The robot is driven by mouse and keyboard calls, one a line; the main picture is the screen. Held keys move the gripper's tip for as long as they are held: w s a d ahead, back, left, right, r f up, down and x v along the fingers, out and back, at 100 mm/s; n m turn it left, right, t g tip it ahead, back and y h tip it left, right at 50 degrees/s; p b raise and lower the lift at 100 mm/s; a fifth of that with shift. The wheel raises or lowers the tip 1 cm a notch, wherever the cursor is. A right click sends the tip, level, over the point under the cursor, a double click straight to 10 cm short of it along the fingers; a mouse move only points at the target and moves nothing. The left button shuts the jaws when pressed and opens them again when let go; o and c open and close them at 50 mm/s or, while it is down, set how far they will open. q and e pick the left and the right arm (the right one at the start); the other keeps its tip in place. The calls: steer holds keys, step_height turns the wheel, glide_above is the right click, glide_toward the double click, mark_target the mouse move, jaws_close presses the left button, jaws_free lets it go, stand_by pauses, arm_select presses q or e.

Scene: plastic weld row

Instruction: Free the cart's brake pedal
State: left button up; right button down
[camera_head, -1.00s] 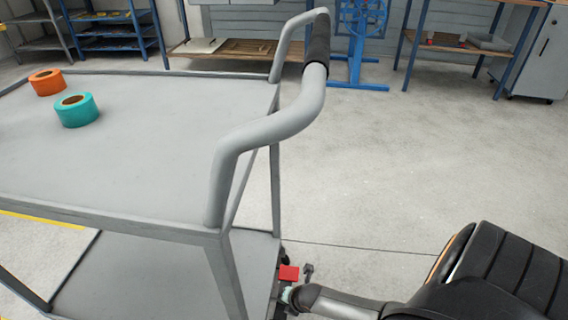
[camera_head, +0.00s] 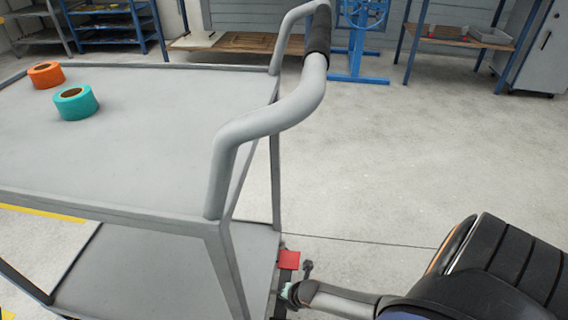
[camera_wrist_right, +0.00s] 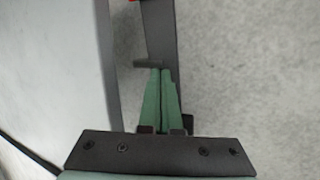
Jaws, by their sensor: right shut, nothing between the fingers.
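The cart (camera_head: 150,215) is grey with two shelves and a bent push handle. Its red brake pedal (camera_head: 289,259) shows low beside the lower shelf's right edge, at the end of a dark bar. A red bit of the pedal (camera_wrist_right: 134,1) shows at the top edge of the right wrist view. My right gripper (camera_head: 287,292) is low beside the bar, just below the pedal in the picture. In the wrist view its green fingers (camera_wrist_right: 161,72) are together and empty, with the tips over the dark bar (camera_wrist_right: 159,35). I cannot tell whether they touch it. My left gripper is not in view.
An orange tape roll (camera_head: 46,75) and a teal tape roll (camera_head: 75,102) lie on the cart's top shelf. The cart's handle (camera_head: 268,122) rises above the pedal area. Open concrete floor (camera_head: 400,150) lies right of the cart. Benches stand at the back.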

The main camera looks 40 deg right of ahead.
steer(key=shift+d+r, duration=0.1)
steer(key=shift+r, duration=0.05)
steer(key=shift+w+d+r+p, duration=0.1)
steer(key=shift+d+r+p, duration=0.05)
steer(key=shift+r+p, duration=0.4)
steer(key=shift+w+d+r+p, duration=0.1)
steer(key=shift+r+p, duration=0.4)
steer(key=shift+p, duration=0.05)
steer(key=shift+r, duration=0.1)
steer(key=r+p, duration=0.3)
steer(key=d+r+p, duration=0.1)
steer(key=shift+w+r, duration=0.3)
steer(key=shift+r, duration=0.05)
steer(key=shift+a, duration=0.1)
